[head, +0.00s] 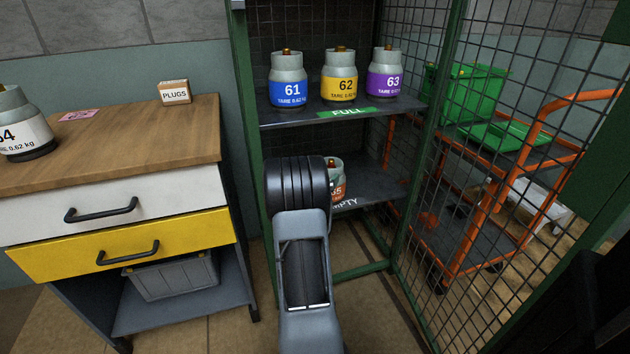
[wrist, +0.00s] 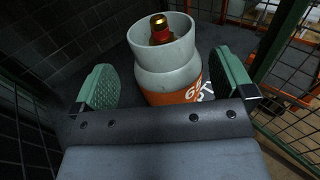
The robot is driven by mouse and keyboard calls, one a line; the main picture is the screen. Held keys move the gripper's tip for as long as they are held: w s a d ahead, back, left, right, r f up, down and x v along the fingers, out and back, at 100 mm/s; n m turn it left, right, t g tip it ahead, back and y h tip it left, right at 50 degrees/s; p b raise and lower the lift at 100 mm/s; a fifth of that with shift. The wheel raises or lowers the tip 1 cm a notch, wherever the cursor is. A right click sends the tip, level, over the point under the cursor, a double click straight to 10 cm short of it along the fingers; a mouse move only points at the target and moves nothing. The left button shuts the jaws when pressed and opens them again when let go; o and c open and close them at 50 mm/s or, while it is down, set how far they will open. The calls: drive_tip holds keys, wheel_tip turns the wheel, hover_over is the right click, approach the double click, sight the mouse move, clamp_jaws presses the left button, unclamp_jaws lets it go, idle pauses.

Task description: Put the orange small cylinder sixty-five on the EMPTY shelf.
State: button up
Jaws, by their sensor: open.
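The orange small cylinder sixty-five (head: 338,186) stands upright on the lower shelf (head: 374,182), whose label is partly covered and reads "MPTY". My arm hides much of it in the head view. In the wrist view the cylinder (wrist: 168,66) shows a grey body, an orange band and a brass valve. My gripper (wrist: 165,90) is open, with one green pad on each side of the cylinder. Gaps show between the pads and the cylinder. The fingers are hidden behind my arm in the head view.
Cylinders 61 (head: 288,80), 62 (head: 340,76) and 63 (head: 385,73) stand on the upper shelf marked FULL (head: 347,112). Green cage posts and mesh flank the shelves. A workbench (head: 120,140) at left holds a white-banded cylinder (head: 22,128) and a PLUGS box (head: 174,92). An orange trolley (head: 450,262) stands right.

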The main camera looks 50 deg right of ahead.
drive_tip(key=s+a+m+y, duration=0.2)
drive_tip(key=a+m+y, duration=0.4)
drive_tip(key=a, duration=1)
drive_tip(key=s+a+r+m+y, duration=0.1)
drive_tip(key=s+a+m+y, duration=0.2)
drive_tip(key=a, duration=1.3)
drive_tip(key=s+a+r+m+y, duration=0.1)
drive_tip(key=s+a+m+y, duration=0.2)
drive_tip(key=a+m+y, duration=0.5)
drive_tip(key=a+m, duration=0.2)
drive_tip(key=a, duration=0.6)
drive_tip(key=shift+a+m+y+p, duration=0.3)
drive_tip(key=shift+a+m+y, duration=0.05)
drive_tip(key=shift+m+y, duration=0.05)
drive_tip(key=shift+s+r, duration=0.1)
drive_tip(key=shift+r, duration=0.05)
